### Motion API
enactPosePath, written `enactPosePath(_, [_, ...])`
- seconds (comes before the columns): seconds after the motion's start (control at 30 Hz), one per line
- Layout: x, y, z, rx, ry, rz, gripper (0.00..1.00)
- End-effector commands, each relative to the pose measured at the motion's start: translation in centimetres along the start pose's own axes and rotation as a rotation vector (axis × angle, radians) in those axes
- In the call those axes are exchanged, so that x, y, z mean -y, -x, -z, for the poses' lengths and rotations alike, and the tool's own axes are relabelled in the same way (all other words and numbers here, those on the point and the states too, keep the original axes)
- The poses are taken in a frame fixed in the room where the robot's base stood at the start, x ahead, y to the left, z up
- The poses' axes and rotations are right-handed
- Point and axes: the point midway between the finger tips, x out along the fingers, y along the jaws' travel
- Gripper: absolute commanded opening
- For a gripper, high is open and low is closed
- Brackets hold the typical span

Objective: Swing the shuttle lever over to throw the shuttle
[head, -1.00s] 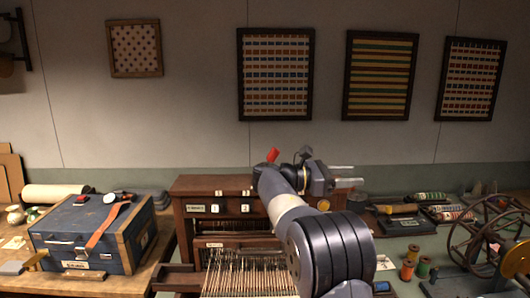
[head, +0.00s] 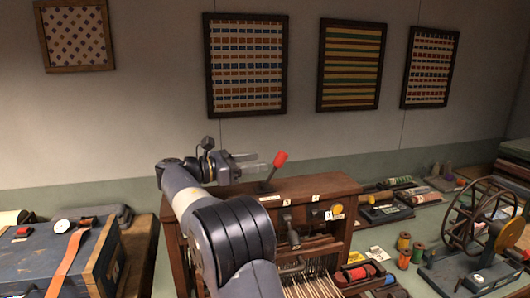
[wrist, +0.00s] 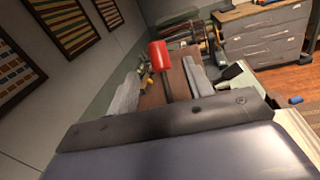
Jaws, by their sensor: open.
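The shuttle lever has a red knob (head: 280,159) on a dark shaft. It stands on top of the wooden loom (head: 310,186), tilted to the right. My gripper (head: 263,163) is just left of the lever at about knob height, fingers pointing right toward it. In the wrist view the red knob (wrist: 158,56) shows ahead, between the two spread pale fingers (wrist: 160,82). The fingers are open and hold nothing. I cannot tell whether they touch the shaft. The shuttle itself is not clearly visible.
A blue case (head: 60,258) with an orange strap stands at the left. A spoked wheel winder (head: 478,228) and thread spools (head: 403,240) are on the right of the bench. Framed textiles hang on the wall behind.

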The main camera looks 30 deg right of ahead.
Motion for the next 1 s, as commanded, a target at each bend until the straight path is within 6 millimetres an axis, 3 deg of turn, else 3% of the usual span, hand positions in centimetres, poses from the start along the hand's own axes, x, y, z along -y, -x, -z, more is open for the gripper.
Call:
enactPosePath(0.17, [0.1, -1.0, -0.1, 0.000, -0.001, 0.004, 0.49])
enactPosePath(0.7, [0.1, -9.8, -0.2, 0.001, 0.000, 0.003, 0.49])
enactPosePath(1.0, [0.0, -10.8, 0.0, 0.000, 0.000, 0.000, 0.49])
